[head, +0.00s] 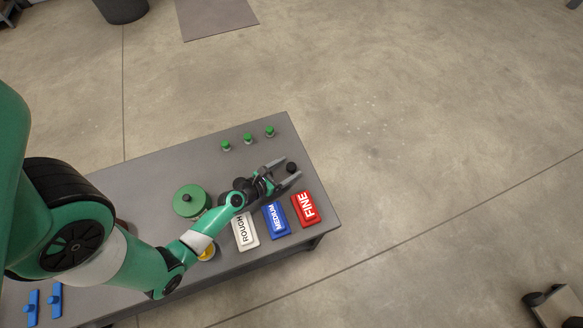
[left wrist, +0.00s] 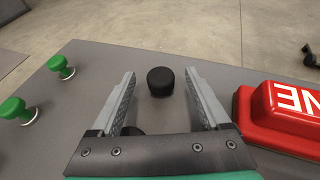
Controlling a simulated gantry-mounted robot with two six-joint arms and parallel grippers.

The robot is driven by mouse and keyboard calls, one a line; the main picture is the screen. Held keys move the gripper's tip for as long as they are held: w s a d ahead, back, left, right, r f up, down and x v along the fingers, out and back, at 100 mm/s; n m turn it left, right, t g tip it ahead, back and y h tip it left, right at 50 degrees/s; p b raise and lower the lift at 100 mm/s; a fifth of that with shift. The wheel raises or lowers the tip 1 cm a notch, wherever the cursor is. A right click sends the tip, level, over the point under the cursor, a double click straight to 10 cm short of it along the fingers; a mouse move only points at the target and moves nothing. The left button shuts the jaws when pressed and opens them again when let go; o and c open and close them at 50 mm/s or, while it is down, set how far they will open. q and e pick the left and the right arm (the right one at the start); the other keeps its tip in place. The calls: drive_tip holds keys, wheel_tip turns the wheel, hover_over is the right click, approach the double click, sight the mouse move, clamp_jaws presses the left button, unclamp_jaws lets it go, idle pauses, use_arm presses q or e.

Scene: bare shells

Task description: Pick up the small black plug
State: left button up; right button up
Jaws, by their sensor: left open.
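The small black plug (head: 291,167) is on the grey table near its right end. In the left wrist view the plug (left wrist: 160,81) is a short, rounded black cylinder, standing just beyond and between the fingertips. My left gripper (head: 284,170) is open, its two grey fingers pointing at the plug, one on each side. In the left wrist view the left gripper (left wrist: 160,76) shows empty jaws with a gap to the plug. A second dark round thing (left wrist: 132,131) is partly hidden behind the gripper's base. My right gripper is in neither view.
A red FINE block (head: 304,209), a blue MEDIUM block (head: 277,219) and a white ROUGH block (head: 245,231) lie along the front edge. Green knobs (head: 248,138) stand at the back. A green disc (head: 189,200) is left of my gripper.

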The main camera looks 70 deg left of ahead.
sight(288, 169)
use_arm(q)
drive_tip(key=shift+w+a+f, duration=0.1)
drive_tip(key=shift+w+f, duration=0.05)
drive_tip(key=shift+w, duration=0.15)
clamp_jaws()
drive_tip(key=shift+s+r+p, duration=0.1)
drive_tip(key=shift+r+p, duration=0.35)
drive_tip(key=shift+p, duration=0.05)
wheel_tip(288, 169, up, 3)
drive_tip(key=p, duration=0.2)
drive_tip(key=shift+f+p, duration=0.1)
drive_tip(key=shift+p, duration=0.3)
drive_tip(key=s+d+r+p, duration=0.8)
drive_tip(key=d+p, duration=0.3)
drive_tip(key=p, duration=0.3)
drive_tip(key=shift+s+r+p, duration=0.25)
drive_tip(key=shift+r+p, duration=0.1)
drive_tip(key=shift+r, duration=0.3)
